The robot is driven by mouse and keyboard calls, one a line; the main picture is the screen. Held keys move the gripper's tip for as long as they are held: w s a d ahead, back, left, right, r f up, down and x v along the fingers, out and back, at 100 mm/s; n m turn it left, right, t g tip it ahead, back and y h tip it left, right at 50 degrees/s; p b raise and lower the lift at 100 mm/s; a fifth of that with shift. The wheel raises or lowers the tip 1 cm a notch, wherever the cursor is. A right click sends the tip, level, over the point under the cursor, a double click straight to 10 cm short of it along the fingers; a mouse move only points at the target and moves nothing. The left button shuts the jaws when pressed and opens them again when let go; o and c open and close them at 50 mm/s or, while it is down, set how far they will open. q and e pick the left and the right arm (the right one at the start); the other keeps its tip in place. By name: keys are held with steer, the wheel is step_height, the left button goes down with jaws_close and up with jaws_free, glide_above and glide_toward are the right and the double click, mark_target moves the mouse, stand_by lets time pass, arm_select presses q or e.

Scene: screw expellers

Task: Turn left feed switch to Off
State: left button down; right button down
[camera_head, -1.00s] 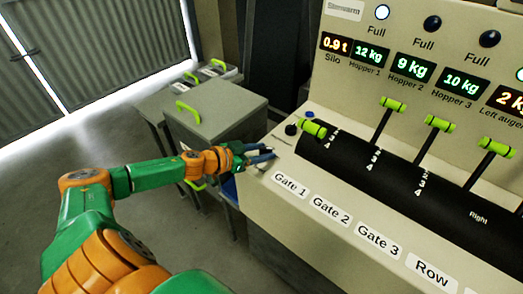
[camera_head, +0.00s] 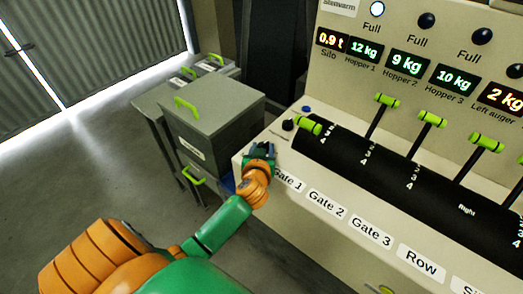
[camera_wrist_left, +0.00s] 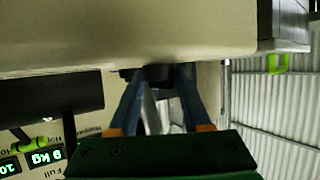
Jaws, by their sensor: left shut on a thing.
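My left gripper (camera_head: 262,151) is at the left end of the cream control console (camera_head: 300,212), just left of the "Gate 1" label. In the left wrist view its two fingers (camera_wrist_left: 158,80) are closed on a small dark switch (camera_wrist_left: 155,71) against the cream console surface. The switch is mostly hidden between the fingertips, and its markings and setting cannot be read. In the head view the gripper hides it. My right gripper is not in view.
Green-handled levers (camera_head: 385,101) rise from the black drum (camera_head: 400,175). A black knob (camera_head: 288,125) and a blue button (camera_head: 306,109) are near its left end. Grey bins (camera_head: 212,115) with green handles stand left of the console. Open floor lies at left.

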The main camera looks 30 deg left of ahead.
arm_select(q)
steer(key=shift+w+d+n+g+y+b, duration=0.1)
steer(key=shift+n+g+y+b, duration=0.3)
steer(key=shift+n+y+b, duration=0.45)
steer(key=shift+n+g+y+b, duration=0.3)
steer(key=shift+n+y+b, duration=0.05)
steer(key=shift+n+y, duration=0.1)
steer(key=shift+r, duration=0.15)
steer(key=shift+c, duration=1.8)
jaws_free()
steer(key=shift+w, duration=0.1)
